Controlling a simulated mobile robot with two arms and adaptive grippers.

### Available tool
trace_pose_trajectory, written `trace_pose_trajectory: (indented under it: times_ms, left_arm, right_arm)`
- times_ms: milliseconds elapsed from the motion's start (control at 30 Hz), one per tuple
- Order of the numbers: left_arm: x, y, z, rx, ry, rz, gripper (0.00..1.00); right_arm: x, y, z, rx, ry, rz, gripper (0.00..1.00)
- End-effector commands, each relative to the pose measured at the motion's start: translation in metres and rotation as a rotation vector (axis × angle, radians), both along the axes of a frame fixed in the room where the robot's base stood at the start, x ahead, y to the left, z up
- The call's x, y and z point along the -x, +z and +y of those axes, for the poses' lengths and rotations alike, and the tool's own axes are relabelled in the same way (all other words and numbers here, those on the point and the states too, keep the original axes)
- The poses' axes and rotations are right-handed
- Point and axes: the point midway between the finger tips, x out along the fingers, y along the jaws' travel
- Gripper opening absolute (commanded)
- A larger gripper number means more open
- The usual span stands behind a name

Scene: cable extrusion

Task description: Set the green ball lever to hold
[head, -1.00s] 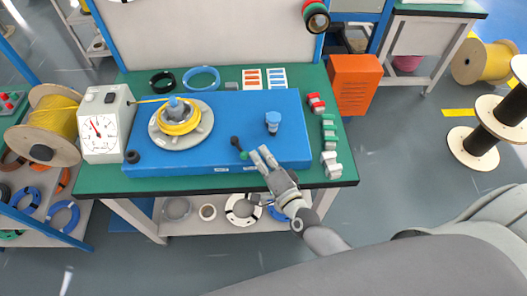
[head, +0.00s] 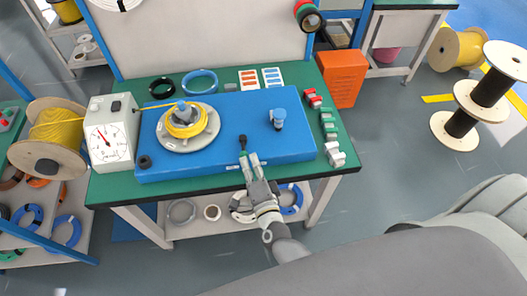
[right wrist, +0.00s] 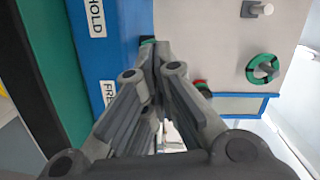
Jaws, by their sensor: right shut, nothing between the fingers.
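The lever is a dark arm (head: 243,140) on top of the blue box (head: 210,158), near its front edge, with a green ball (head: 243,153) at its near end. It points nearly straight toward me. My right gripper (head: 250,156) is shut and empty, its fingertips close to the right side of the ball; contact is unclear. In the right wrist view a bit of green (right wrist: 147,40) shows just beyond the fingertips (right wrist: 155,52). The HOLD label (right wrist: 95,15) lies ahead, and the FREE label (right wrist: 108,92) is partly covered by my fingers. My left gripper is not in view.
A blue knob (head: 278,118) stands right of the lever. A yellow coil (head: 185,122) on a round turntable sits to the left, with a dial gauge box (head: 110,135) beyond it. Small red, green and grey parts (head: 328,128) lie along the right. An orange bin (head: 343,78) stands behind them.

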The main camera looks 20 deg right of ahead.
Motion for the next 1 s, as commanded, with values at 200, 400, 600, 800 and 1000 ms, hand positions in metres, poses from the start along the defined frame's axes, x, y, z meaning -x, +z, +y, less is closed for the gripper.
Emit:
trace_pose_trajectory:
  times_ms: [200, 400, 600, 800, 1000]
  left_arm:
    - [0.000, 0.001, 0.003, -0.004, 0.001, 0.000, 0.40]
    - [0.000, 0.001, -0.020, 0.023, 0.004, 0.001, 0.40]
    - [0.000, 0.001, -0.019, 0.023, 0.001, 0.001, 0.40]
    - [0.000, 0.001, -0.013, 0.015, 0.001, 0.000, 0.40]
    - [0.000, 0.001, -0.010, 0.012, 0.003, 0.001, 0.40]
  right_arm:
    - [-0.001, 0.000, 0.004, 0.000, 0.000, 0.000, 0.00]
    - [-0.002, 0.000, 0.005, 0.000, 0.000, 0.000, 0.00]
    - [-0.001, 0.000, 0.005, 0.000, 0.000, -0.001, 0.00]
    - [-0.002, 0.000, 0.005, 0.000, 0.000, -0.001, 0.00]
    - [-0.001, 0.000, 0.005, 0.000, 0.000, -0.001, 0.00]
